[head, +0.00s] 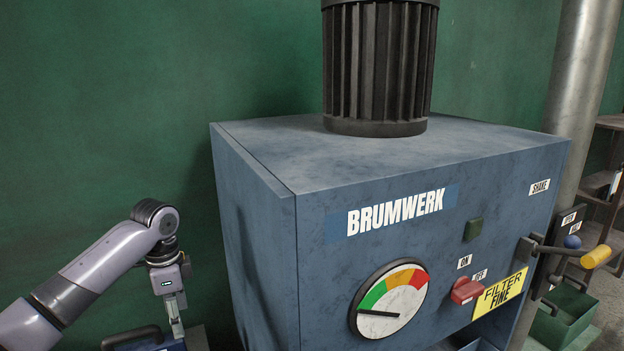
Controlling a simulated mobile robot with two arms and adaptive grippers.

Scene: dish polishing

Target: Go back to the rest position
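My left arm comes in from the lower left, and its gripper (178,328) points down near the bottom edge of the head view. Its fingers are seen from the side and partly cut off, so I cannot tell whether they are open or shut. Just beside and below it is a blue object with a dark curved handle (131,338), mostly out of frame. I cannot tell whether the gripper touches it. My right gripper is not in view.
A large blue BRUMWERK machine (255,215) fills the middle and right, close to my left arm. It has a dial (390,300), a red switch (466,291) and a yellow-ended lever (595,257). A green bin (565,318) stands at right. A green wall is behind.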

